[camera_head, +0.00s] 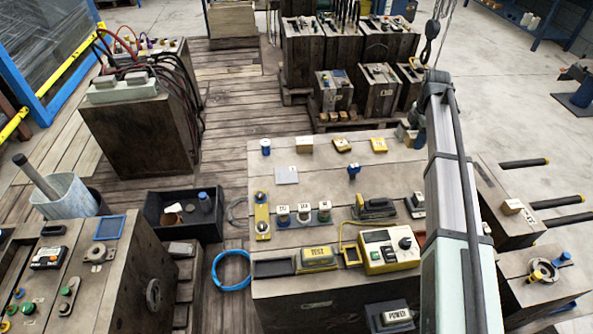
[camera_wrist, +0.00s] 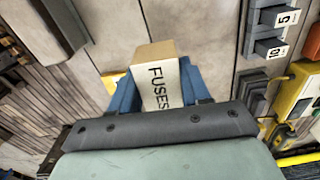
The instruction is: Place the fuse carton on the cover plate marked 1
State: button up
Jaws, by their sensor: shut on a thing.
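In the wrist view my gripper (camera_wrist: 155,85) is shut on the fuse carton (camera_wrist: 158,83), a tan box with a white face reading FUSES. A blue finger sits on each side of it. In the wrist view a yellow patch (camera_wrist: 112,80) shows partly behind the left finger.
The wooden bench (camera_head: 320,190) holds several labelled pieces (camera_head: 304,213), a yellow control box (camera_head: 390,250) and a black tool (camera_head: 375,207). A small tan box (camera_head: 305,145) is at its back left. Grey blocks marked 5 and 10 (camera_wrist: 268,35) show at right in the wrist view.

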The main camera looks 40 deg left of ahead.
jog(key=s+a+n, duration=0.2)
jog(key=s+a, duration=0.4)
jog(key=a, duration=0.4)
jog(key=s+a+n, duration=0.1)
jog(key=s+a, duration=0.6)
jog(key=a, duration=0.2)
jog(key=m, duration=0.2)
send_over(286, 174)
jog(key=shift+d+f, duration=0.1)
jog(key=shift+f, duration=4.55)
jog(key=shift+f, duration=0.15)
jog(key=o, duration=1.1)
notch_tip(286, 174, up, 12)
jog(key=shift+r, duration=0.2)
